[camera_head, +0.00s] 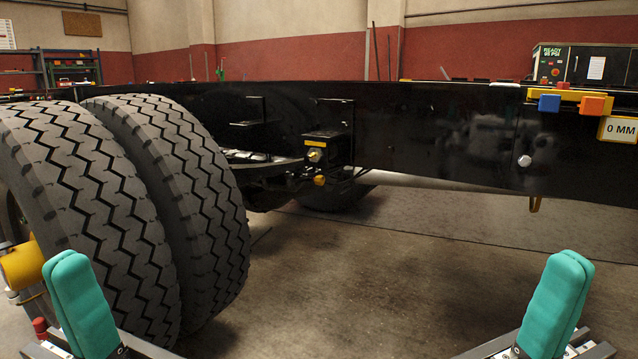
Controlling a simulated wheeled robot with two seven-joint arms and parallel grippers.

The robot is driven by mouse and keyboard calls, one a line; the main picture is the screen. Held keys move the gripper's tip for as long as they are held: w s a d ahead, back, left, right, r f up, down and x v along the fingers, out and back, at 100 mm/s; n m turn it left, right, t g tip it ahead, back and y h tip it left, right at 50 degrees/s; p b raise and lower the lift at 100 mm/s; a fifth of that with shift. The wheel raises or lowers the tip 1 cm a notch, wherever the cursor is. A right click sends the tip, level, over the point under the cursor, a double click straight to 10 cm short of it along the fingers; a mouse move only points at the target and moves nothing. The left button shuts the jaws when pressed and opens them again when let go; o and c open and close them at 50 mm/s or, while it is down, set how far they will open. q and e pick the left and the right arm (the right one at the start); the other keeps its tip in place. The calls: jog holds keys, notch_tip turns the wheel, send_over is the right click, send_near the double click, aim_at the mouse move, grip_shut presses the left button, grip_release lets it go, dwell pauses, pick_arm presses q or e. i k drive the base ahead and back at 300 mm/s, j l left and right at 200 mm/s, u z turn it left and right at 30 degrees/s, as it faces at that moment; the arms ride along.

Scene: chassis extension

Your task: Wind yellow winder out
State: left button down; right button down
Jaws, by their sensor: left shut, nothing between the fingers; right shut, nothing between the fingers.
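I cannot tell for certain which yellow part is the winder. A black box with a yellow top edge (325,140) is on the chassis beyond the tyres, with a small yellow knob (320,180) below it. A larger yellow cylindrical part (22,265) shows at the left edge, beside the front tyre. My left gripper (80,304) has teal fingers and is shut and empty, in front of the tyres. My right gripper (556,304) is shut and empty at the lower right, over the floor and well apart from the chassis.
Two large tyres (185,185) fill the left side. A black chassis rail (430,130) runs across the view. On its right are a yellow bracket (570,95) with blue and orange blocks and a "0 MM" sign (620,130). The concrete floor (370,280) between my grippers is clear.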

aim_at(319, 179)
jog(key=i+l+u, duration=0.15)
jog(key=i, duration=0.25)
jog(key=i+l+u, duration=0.2)
jog(key=i+l, duration=0.15)
jog(key=i+l+u, duration=0.2)
jog(key=i+l, duration=0.15)
jog(key=i, duration=0.3)
jog(key=i+l+u, duration=0.2)
jog(key=i+l, duration=0.3)
jog(key=i, duration=0.15)
